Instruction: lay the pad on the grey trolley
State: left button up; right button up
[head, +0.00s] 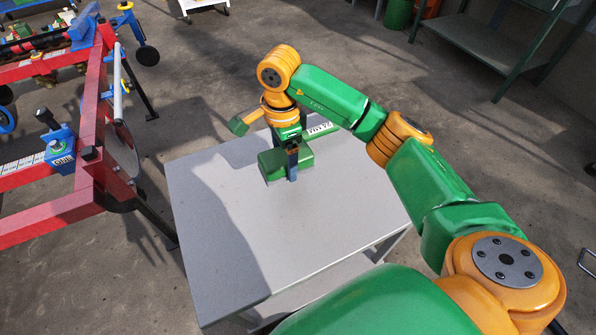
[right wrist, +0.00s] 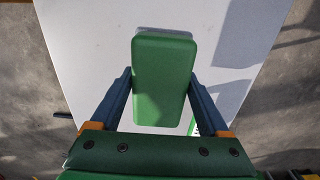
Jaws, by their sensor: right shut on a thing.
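The pad (head: 271,165) is a small green block with rounded edges. In the right wrist view the pad (right wrist: 164,75) lies lengthwise between the fingers. My right gripper (head: 292,168) is shut on the pad's two sides; its fingers also show in the right wrist view (right wrist: 161,85). The grey trolley (head: 225,245) has a flat pale top below the pad, and the top also fills much of the right wrist view (right wrist: 85,45). The pad is over the trolley's top, away from its edges. Whether it touches the top I cannot tell. My left gripper is out of view.
A red metal frame (head: 95,130) with blue fittings stands close on the left. A green shelf unit (head: 490,40) is at the back right. The trolley's near top is bare.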

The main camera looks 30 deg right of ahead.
aim_at(297, 183)
jog(key=d+f, duration=0.2)
jog(key=f, duration=0.1)
jog(key=shift+s+d+f, duration=0.25)
jog(key=shift+d, duration=0.15)
notch_tip(297, 183, down, 3)
jog(key=shift+r, duration=0.15)
jog(key=shift+f, duration=0.35)
jog(key=o, duration=1.2)
jog(key=shift+c, duration=0.2)
jog(key=shift+r, duration=0.3)
notch_tip(297, 183, up, 12)
jog(key=shift+f+p, duration=0.1)
jog(key=shift+p, duration=0.35)
